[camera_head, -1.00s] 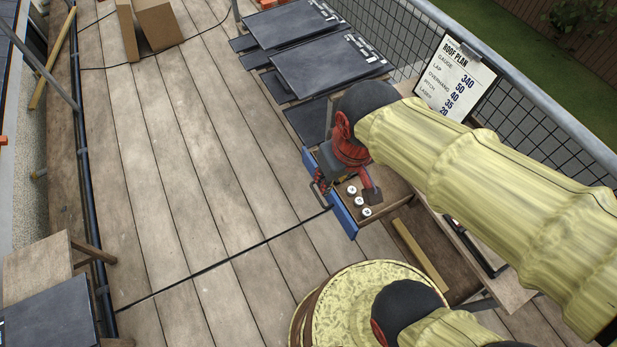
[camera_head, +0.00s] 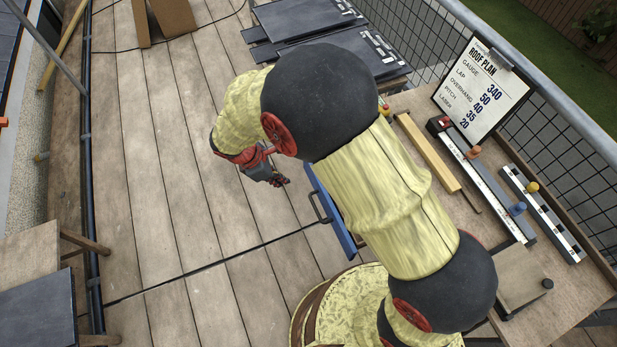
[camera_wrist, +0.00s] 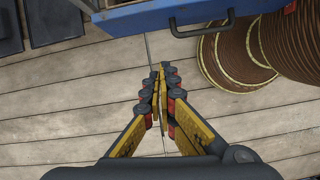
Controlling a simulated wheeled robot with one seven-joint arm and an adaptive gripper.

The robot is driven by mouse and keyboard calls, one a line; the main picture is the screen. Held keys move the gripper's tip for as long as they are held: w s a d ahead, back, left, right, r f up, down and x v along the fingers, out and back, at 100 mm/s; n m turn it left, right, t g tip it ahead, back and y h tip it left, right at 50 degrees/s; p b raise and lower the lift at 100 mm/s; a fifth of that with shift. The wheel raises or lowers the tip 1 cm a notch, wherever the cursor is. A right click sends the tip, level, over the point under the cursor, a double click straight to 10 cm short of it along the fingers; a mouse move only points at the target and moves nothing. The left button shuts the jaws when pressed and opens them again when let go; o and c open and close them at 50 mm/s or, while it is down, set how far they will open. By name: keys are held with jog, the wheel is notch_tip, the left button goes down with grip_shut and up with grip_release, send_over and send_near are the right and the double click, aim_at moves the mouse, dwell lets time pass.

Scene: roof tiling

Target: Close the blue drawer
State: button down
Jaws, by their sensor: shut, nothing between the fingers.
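The blue drawer (camera_head: 333,212) shows its long blue front and dark handle (camera_head: 317,208) at mid-picture in the head view. My arm covers its inside, so how far it stands out is hard to tell. In the wrist view, my gripper's fingertips (camera_wrist: 160,69) meet below the drawer front, left of the handle, over the deck boards.
The workbench (camera_head: 405,105) at right carries a wooden batten (camera_head: 428,150), a rail tool with knobs (camera_head: 480,180) and a roof plan clipboard (camera_head: 483,88). Dark slates (camera_head: 300,20) lie behind. Brown coils (camera_wrist: 285,45) stand near the drawer. The deck (camera_head: 190,180) at left is clear.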

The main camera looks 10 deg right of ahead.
jog(key=w+d+f+n+b, duration=0.1)
jog(key=w+d+f+b, duration=0.1)
jog(key=d+f+b, duration=0.3)
jog(key=shift+w+d+f+n+b, duration=0.15)
jog(key=shift+d+f+n+b, duration=0.15)
jog(key=shift+d+f, duration=1.25)
jog(key=shift+a+f, duration=0.35)
jog(key=shift+f, duration=0.05)
jog(key=w+d+p, duration=0.2)
jog(key=d, duration=0.6)
jog(key=w+d+p, duration=0.2)
jog(key=d, duration=0.5)
jog(key=w+d+p, duration=0.2)
jog(key=d, duration=0.6)
jog(key=shift+w+d, duration=0.3)
jog(key=shift+w, duration=0.1)
jog(key=shift+a, duration=0.1)
